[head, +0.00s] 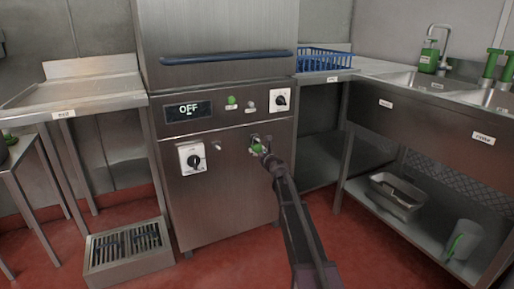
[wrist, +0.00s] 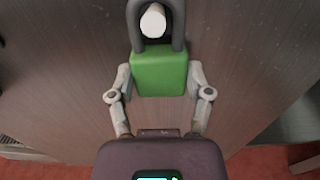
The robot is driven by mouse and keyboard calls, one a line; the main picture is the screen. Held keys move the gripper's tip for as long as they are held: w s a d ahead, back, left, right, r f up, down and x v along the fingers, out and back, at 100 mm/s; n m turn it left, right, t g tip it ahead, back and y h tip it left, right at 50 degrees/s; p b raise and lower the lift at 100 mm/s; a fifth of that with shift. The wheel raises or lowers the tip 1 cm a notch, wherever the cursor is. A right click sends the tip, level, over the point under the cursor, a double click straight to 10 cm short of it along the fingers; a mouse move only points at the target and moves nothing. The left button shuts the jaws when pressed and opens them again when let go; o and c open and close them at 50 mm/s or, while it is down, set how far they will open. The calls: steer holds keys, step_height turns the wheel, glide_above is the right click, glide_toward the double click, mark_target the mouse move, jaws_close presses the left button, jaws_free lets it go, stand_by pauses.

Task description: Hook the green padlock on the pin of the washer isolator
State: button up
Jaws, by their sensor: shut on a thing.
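The green padlock (wrist: 160,73) is held upright between the two fingers of my gripper (wrist: 159,88), which is shut on the sides of its body. Its dark grey shackle (wrist: 133,28) points up. The round white end of a pin (wrist: 153,21) shows inside the shackle loop. How far the pin passes through the loop I cannot tell. My gripper partly hides the pin there.
A white box with a black rotary knob (head: 192,158) is on the washer front to the left, and another rotary switch (head: 280,99) is above right. An OFF display (head: 188,109) is at upper left. A sink counter (head: 420,115) stands at the right.

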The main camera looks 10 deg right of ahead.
steer(key=shift+s+d+r+p, duration=0.1)
steer(key=shift+s+r+p, duration=0.2)
steer(key=shift+r+p, duration=0.35)
steer(key=shift+s, duration=0.1)
steer(key=shift+v, duration=2.8)
step_height(320, 180, up, 11)
steer(key=p, duration=1.1)
steer(key=shift+d, duration=0.1)
